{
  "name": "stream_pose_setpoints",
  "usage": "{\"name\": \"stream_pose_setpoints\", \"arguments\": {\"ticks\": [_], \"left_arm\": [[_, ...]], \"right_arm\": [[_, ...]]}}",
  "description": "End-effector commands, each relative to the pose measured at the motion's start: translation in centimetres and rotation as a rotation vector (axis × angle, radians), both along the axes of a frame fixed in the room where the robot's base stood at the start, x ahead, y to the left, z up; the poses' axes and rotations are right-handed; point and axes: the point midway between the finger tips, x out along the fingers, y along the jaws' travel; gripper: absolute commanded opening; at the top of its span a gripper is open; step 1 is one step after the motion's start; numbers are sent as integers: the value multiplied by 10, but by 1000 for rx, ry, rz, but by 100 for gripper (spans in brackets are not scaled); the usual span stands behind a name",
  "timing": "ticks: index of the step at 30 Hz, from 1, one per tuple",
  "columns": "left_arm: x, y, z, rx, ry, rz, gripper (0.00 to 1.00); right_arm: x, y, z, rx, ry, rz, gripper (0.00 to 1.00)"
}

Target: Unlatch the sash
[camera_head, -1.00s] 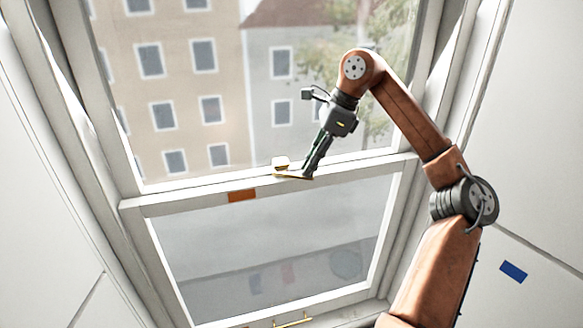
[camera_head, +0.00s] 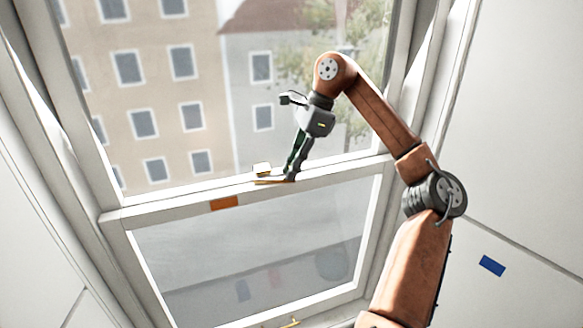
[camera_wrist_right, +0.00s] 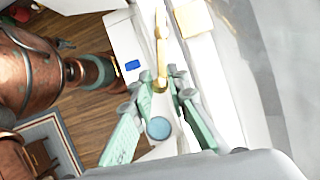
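The window sash latch sits on the white meeting rail (camera_head: 345,170). Its brass lever (camera_head: 268,182) lies along the rail, beside a small cream catch (camera_head: 262,168). In the right wrist view the brass lever (camera_wrist_right: 161,45) runs down from the top, with the cream catch (camera_wrist_right: 193,18) to its right. My right gripper (camera_head: 290,178) is at the lever's right end. In the wrist view its green-padded fingers (camera_wrist_right: 163,80) stand apart, one on each side of the lever's end, with a narrow gap between them. Contact is unclear. My left gripper is not in view.
An orange patch (camera_head: 224,202) marks the rail left of the latch. The lower glass pane (camera_head: 250,240) is below the rail. A small brass fitting (camera_head: 291,323) shows at the bottom. White walls flank the window; a blue patch (camera_head: 491,265) is on the right one.

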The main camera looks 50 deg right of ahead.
Motion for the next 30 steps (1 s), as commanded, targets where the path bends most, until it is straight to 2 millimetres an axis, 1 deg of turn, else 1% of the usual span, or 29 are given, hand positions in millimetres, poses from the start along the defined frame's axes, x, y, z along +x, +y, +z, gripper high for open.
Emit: {"name": "stream_pose_setpoints", "arguments": {"ticks": [1, 6, 11, 14, 20, 21, 26, 30], "left_arm": [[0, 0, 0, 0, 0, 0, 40], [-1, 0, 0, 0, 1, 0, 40], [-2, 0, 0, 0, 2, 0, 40], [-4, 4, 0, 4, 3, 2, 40], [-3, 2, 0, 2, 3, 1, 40], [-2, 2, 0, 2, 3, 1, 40], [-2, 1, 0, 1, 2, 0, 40], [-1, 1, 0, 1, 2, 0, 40]], "right_arm": [[0, 0, 0, 0, 0, 0, 20], [0, 0, 0, 0, 0, 1, 30], [1, 1, 0, 0, 0, 1, 30], [1, 1, 1, 1, -1, 1, 30], [-2, -4, 13, 3, -4, 1, 30], [-7, -11, 11, 1, 2, -6, 30], [-24, -33, 10, -1, 7, -9, 30], [-43, -57, 11, -2, 5, -10, 30]]}}
